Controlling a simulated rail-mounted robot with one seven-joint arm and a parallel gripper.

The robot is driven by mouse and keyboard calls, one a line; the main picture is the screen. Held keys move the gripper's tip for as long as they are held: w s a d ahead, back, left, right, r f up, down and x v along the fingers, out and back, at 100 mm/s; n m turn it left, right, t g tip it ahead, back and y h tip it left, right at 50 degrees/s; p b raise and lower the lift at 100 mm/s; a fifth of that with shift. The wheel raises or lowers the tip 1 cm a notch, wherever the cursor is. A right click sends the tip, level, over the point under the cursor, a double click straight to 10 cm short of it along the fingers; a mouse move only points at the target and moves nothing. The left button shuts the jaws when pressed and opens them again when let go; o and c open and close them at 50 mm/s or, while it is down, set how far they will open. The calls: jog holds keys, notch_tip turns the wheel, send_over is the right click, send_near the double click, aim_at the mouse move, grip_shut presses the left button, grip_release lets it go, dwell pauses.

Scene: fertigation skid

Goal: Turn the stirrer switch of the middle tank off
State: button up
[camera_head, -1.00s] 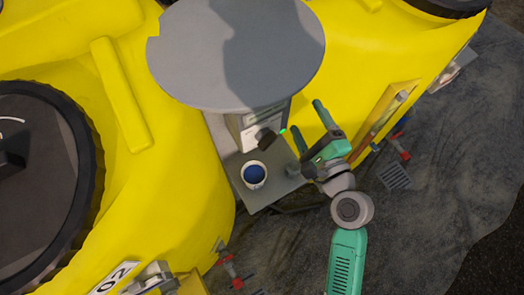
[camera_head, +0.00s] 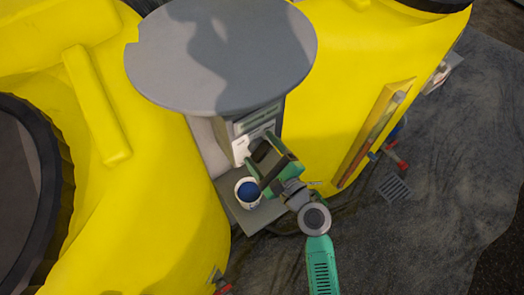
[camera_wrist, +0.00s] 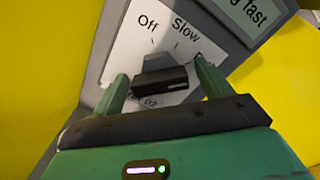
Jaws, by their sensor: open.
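The stirrer switch (camera_wrist: 163,80) is a dark knob on a white label plate (camera_wrist: 125,52) marked "Off" and "Slow". A further mark at the right is mostly covered by my finger, and lower print reads "02" at its end. My gripper (camera_wrist: 162,84) is open, with one green finger on each side of the knob. I cannot tell whether the fingers touch it, nor which mark it points to. In the head view, my gripper (camera_head: 262,152) is at the front of the grey control box (camera_head: 240,126); the knob is hidden there.
A grey round cover (camera_head: 220,50) overhangs the box. A white cup with blue contents (camera_head: 247,192) stands on the grey shelf (camera_head: 262,216), close beside my gripper. Yellow tanks (camera_head: 150,170) crowd both sides. A drain grate (camera_head: 394,188) lies in the open ground at right.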

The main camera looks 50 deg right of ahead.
jog(key=shift+w, duration=0.15)
jog(key=c, duration=1)
jog(key=shift+n, duration=0.3)
jog(key=n+b, duration=0.2)
jog(key=n, duration=0.1)
jog(key=shift+f, duration=0.2)
jog(key=n+b, duration=0.4)
jog(key=n, duration=0.1)
jog(key=n+b, duration=0.3)
jog(key=n, duration=0.2)
jog(key=shift+r+n+b, duration=0.1)
jog(key=shift+n+b, duration=1.45)
jog(key=shift+n, duration=0.55)
